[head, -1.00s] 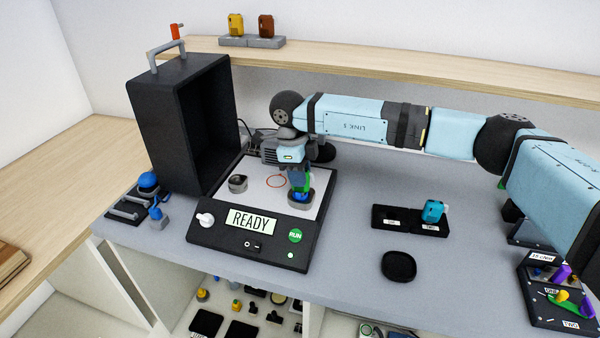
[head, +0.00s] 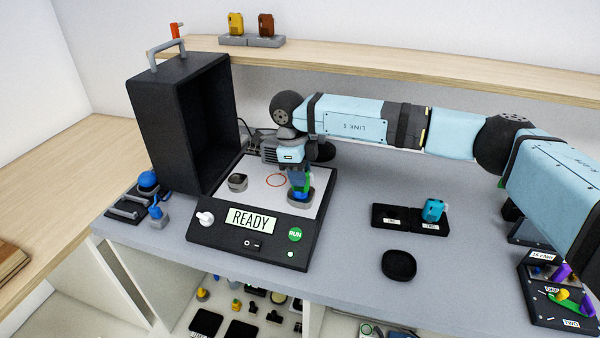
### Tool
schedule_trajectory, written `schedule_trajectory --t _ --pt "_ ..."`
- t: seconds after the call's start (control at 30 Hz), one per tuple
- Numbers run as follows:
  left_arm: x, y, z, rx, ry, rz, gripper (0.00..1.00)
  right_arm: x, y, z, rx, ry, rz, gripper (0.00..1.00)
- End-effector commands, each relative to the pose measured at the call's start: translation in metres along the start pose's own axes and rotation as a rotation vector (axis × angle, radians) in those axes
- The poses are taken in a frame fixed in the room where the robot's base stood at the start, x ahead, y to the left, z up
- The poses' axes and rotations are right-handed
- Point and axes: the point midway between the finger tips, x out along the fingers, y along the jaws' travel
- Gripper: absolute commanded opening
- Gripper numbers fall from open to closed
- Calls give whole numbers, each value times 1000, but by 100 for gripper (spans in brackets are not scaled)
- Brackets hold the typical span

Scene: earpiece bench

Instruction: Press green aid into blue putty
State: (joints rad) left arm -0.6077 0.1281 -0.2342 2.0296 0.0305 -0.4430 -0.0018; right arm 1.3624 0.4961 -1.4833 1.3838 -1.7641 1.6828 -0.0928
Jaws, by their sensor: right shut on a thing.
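My right gripper (head: 302,182) points down over the right side of the test box's white top. It is shut on the green aid (head: 307,182), which shows as a small green piece between the fingers. Directly below is the blue putty (head: 297,195) in a grey cup (head: 301,201). The aid's lower end is at the putty; the fingers hide whether it touches or is sunk in. My left gripper is not in view.
The test box (head: 252,219) reads READY and has a green RUN button (head: 295,234). Its open black lid (head: 180,125) stands at the left. A teal aid (head: 433,210) sits in a black tray at the right, near a round black dish (head: 398,265). Bench between is clear.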

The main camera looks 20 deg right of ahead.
Motion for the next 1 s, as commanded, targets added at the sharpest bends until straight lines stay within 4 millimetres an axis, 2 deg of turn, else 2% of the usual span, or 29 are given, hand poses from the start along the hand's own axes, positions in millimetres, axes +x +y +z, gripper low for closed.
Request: schedule_trajectory --t 0.13,0.17,0.27,0.57,0.67,0.77,1.0 --pt "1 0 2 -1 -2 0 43 4 1 0 -2 5 4 6" --pt "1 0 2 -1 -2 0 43 4 1 0 -2 5 4 36" --pt "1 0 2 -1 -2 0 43 3 1 0 -2 4 3 59" --pt "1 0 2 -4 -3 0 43 2 1 0 -1 2 2 59" --pt "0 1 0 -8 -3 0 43 -6 0 0 -1 0 0 59" --pt "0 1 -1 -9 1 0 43 -22 0 1 -1 0 0 59" --pt "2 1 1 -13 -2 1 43 -77 0 1 -1 -1 -1 59"
